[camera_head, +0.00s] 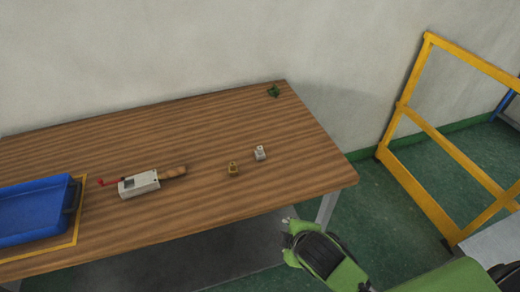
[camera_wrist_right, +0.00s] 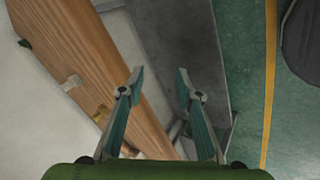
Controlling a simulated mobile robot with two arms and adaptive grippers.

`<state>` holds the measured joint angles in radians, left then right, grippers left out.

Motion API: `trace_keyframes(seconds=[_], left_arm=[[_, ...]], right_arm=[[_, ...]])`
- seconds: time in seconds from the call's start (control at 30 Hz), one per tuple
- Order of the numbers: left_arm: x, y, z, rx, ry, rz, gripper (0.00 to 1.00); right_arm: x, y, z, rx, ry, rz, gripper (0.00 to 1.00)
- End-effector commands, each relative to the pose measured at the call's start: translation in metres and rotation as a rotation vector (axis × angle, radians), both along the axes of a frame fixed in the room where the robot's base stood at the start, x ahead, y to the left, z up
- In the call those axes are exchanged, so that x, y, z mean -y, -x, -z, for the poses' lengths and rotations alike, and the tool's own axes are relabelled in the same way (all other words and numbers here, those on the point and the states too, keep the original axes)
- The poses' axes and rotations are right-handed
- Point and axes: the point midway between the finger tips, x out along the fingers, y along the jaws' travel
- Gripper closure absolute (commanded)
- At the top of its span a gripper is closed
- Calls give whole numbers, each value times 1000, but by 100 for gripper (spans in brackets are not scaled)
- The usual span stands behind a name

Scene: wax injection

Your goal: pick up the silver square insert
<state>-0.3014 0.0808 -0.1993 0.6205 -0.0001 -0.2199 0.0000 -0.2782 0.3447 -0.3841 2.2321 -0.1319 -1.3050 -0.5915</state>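The silver square insert (camera_head: 260,153) stands on the wooden table (camera_head: 180,135) near its right end. It also shows in the right wrist view (camera_wrist_right: 72,82), to the left of the fingers. My right gripper (camera_head: 287,224) is off the table's front edge, apart from the insert and nearer to me. In the right wrist view its two fingers (camera_wrist_right: 160,82) are spread with nothing between them. My left gripper is in neither view.
A brass-coloured insert (camera_head: 233,170) stands just left of the silver one. A small green object (camera_head: 274,90) is at the back right corner. A grey tool (camera_head: 139,184) with a wooden handle and a blue tray (camera_head: 35,212) lie further left. A yellow frame (camera_head: 420,190) stands right.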

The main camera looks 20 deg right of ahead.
Motion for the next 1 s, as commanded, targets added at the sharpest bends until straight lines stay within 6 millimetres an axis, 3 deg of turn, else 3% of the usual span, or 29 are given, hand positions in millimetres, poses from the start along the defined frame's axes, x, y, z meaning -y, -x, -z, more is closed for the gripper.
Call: trace_keyframes(seconds=[0.03,0.2,0.4,0.5,0.7,1.0], left_arm=[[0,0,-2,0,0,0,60],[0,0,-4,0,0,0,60],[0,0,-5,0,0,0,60],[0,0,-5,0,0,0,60],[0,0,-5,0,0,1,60],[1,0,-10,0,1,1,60]], right_arm=[[-1,-20,-19,59,107,-130,68],[-6,-79,-61,233,571,-599,68],[4,-134,-93,338,1185,-1051,68],[11,-150,-101,345,1405,-1186,68],[17,-165,-105,339,1581,-1290,68],[16,-213,-85,336,1581,-1290,68]])
